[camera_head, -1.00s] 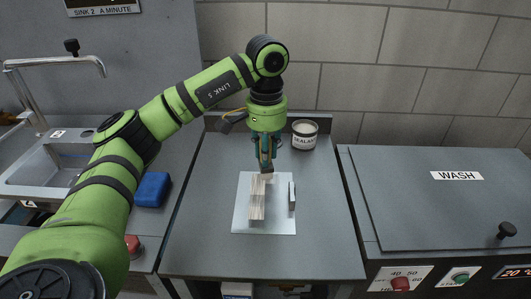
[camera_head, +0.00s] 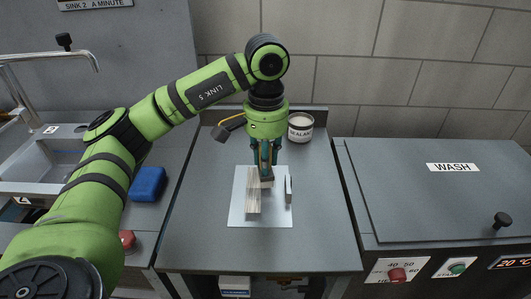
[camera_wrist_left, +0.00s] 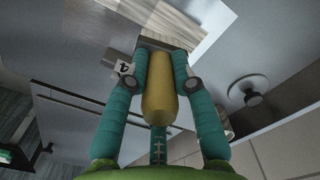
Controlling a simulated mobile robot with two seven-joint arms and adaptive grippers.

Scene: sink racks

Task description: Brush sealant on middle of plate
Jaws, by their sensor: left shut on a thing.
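A pale square plate (camera_head: 274,212) lies on the middle counter. My left gripper (camera_head: 265,172) points down over the plate's far part. It is shut on the brush, whose yellow handle (camera_wrist_left: 159,90) shows between the fingers in the left wrist view. The dark brush head (camera_head: 267,183) is low at the plate, right of a streaky beige strip (camera_head: 253,205); contact is hard to tell. The strip also shows in the left wrist view (camera_wrist_left: 160,18). The sealant can (camera_head: 300,128) stands behind, right of the gripper. My right gripper is out of view.
A thin grey piece (camera_head: 289,189) stands at the plate's right side. A blue sponge-like block (camera_head: 148,184) and a sink (camera_head: 40,170) are to the left. A wash unit (camera_head: 440,190) is on the right. The counter's front is clear.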

